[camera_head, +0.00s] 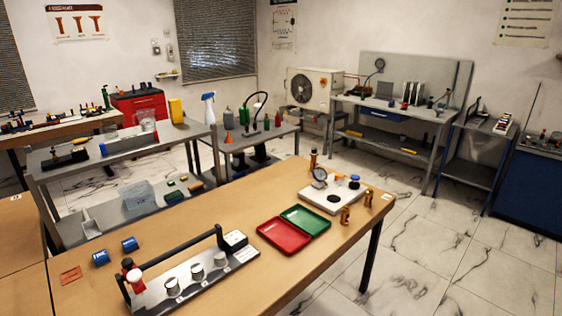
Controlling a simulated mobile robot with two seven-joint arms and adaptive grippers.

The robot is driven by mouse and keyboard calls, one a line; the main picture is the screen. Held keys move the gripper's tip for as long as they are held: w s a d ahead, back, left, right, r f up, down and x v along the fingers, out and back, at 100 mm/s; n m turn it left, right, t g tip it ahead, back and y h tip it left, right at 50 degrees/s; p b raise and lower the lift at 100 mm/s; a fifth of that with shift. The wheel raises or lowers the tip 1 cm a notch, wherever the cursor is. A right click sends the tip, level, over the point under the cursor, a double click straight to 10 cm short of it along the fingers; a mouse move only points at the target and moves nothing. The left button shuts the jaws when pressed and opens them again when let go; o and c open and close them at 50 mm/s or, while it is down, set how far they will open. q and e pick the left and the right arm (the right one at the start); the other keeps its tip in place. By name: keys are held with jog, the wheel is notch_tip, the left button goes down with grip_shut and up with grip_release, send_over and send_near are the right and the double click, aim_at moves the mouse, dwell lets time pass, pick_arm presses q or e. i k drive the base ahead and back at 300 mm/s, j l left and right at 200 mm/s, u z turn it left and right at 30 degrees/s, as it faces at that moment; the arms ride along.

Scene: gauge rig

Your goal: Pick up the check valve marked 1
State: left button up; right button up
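Several small brass-coloured fittings stand at the right end of the wooden table (210,215): one at the front (345,216), one at the right edge (369,198) and one behind the gauge (313,159). They may be the check valves, but no number is readable on them. A white board (318,200) beside them carries a round dial gauge (320,176), a dark round port and a blue-topped part (354,182). Neither of my grippers is in view.
A red tray (284,236) and a green tray (306,220) lie empty mid-table. A metal rig (190,283) with a black bar and white-topped cylinders stands at the front. Two blue cylinders (100,257) (130,243) lie left. Other benches stand behind; tiled floor is clear at right.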

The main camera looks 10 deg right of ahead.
aim_at(346, 210)
jog(key=i+l+z, duration=0.3)
jog(key=i+l, duration=0.55)
jog(key=l, duration=0.15)
